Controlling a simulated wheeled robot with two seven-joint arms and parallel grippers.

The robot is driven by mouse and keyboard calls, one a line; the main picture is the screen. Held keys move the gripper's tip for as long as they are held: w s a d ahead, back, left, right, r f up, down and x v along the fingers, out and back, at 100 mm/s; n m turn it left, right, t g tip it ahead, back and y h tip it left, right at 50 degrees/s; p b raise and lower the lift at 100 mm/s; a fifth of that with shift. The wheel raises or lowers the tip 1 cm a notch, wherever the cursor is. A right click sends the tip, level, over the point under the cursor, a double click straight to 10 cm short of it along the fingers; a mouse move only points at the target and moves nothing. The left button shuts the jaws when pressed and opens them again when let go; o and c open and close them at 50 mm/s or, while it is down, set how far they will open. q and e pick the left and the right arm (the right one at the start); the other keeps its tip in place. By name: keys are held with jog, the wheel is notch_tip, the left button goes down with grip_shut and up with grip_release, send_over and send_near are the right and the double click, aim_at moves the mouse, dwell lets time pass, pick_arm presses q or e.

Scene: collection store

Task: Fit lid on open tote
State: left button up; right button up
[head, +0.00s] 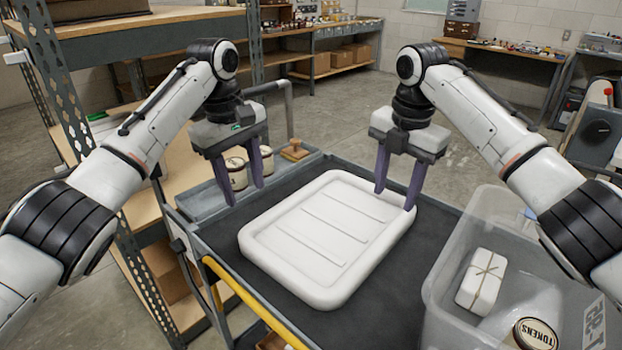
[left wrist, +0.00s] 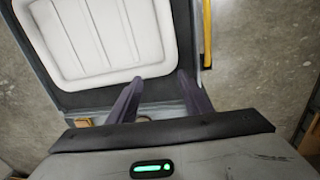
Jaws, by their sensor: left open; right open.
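The white lid (head: 325,236) lies flat on the dark top of the cart, ribbed side up. It also shows in the left wrist view (left wrist: 95,38). The open tote (head: 440,285) is clear plastic and stands at the lower right, partly cut off by the frame and partly behind my right arm. My left gripper (head: 243,197) is open and empty above the cart's far left edge, left of the lid. My right gripper (head: 394,200) is open and empty at the lid's far right corner; I cannot tell whether its fingers touch the lid.
In the tote are a tied white parcel (head: 481,281) and a round tin (head: 534,334) marked TOKENS. Jars (head: 237,172) and a wooden-handled stamp (head: 295,150) sit at the cart's far edge. A yellow bar (head: 250,300) runs along its near left side. Metal shelving (head: 55,85) stands left.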

aim_at(250, 242)
pick_arm(q)
jog(key=shift+s+d+f+n+g+y, duration=0.1)
jog(key=shift+s+f+n+g+y, duration=0.1)
jog(key=shift+s+f, duration=0.3)
jog(key=shift+s+d+f+n+g+y, duration=0.1)
jog(key=shift+s+f+n+g+y, duration=0.1)
jog(key=shift+s, duration=0.5)
pick_arm(e)
jog(key=shift+s+a+f+n+g, duration=0.25)
jog(key=shift+s+a, duration=0.2)
jog(key=shift+s, duration=0.05)
jog(key=shift+s+a+f+n+g, duration=0.2)
jog(key=shift+s+a+n+g, duration=0.05)
jog(key=shift+s+a, duration=0.2)
pick_arm(q)
jog(key=shift+a+f, duration=0.1)
notch_tip(250, 242, down, 10)
jog(key=shift+f, duration=0.1)
pick_arm(e)
notch_tip(250, 242, down, 10)
jog(key=shift+f, duration=0.15)
pick_arm(q)
grip_shut()
pick_arm(e)
grip_shut()
